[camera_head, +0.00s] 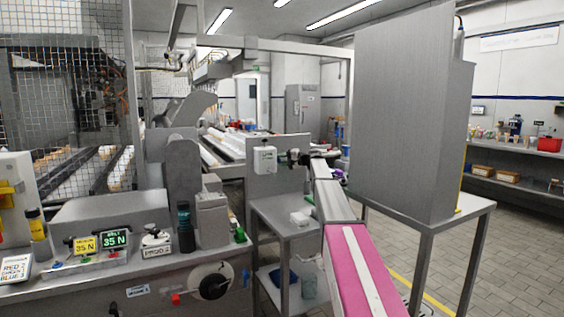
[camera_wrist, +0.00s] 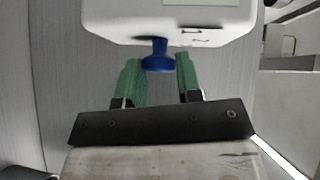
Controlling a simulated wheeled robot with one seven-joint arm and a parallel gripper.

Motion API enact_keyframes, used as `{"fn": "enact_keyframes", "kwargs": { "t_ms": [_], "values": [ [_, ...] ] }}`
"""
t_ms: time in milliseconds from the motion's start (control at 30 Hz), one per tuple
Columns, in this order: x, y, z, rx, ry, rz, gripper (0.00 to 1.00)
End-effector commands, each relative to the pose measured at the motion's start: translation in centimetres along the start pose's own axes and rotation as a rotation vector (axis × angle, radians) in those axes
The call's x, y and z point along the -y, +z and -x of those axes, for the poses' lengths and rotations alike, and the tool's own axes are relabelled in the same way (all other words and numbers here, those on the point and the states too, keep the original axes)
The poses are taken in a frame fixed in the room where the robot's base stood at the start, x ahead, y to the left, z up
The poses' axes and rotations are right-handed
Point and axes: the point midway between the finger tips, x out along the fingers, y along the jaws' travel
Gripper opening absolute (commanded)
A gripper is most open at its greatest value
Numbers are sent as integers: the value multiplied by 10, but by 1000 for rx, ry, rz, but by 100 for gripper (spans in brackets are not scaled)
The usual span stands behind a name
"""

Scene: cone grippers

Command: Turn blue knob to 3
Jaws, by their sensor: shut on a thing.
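The blue knob (camera_wrist: 158,58) sits at the lower edge of a white box (camera_wrist: 185,18) in the wrist view. My gripper (camera_wrist: 156,68) has its green fingers on either side of the knob and is shut on it. In the head view the white box (camera_head: 264,160) is mounted on a grey upright panel, and my gripper (camera_head: 294,158) is at its right side.
A small metal table (camera_head: 284,222) stands below the panel, with a pale object (camera_head: 299,218) on it. A tall grey cabinet (camera_head: 400,115) stands on another table at right. A machine bench (camera_head: 120,255) with displays and controls fills the left.

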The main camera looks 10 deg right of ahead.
Motion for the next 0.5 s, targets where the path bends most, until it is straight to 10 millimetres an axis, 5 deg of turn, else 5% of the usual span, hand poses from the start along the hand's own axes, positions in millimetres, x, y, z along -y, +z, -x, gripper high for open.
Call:
{"fn": "enact_keyframes", "kwargs": {
  "t_ms": [500],
  "values": [
    [2,-1,0,50,207,-205,9]
  ]
}}
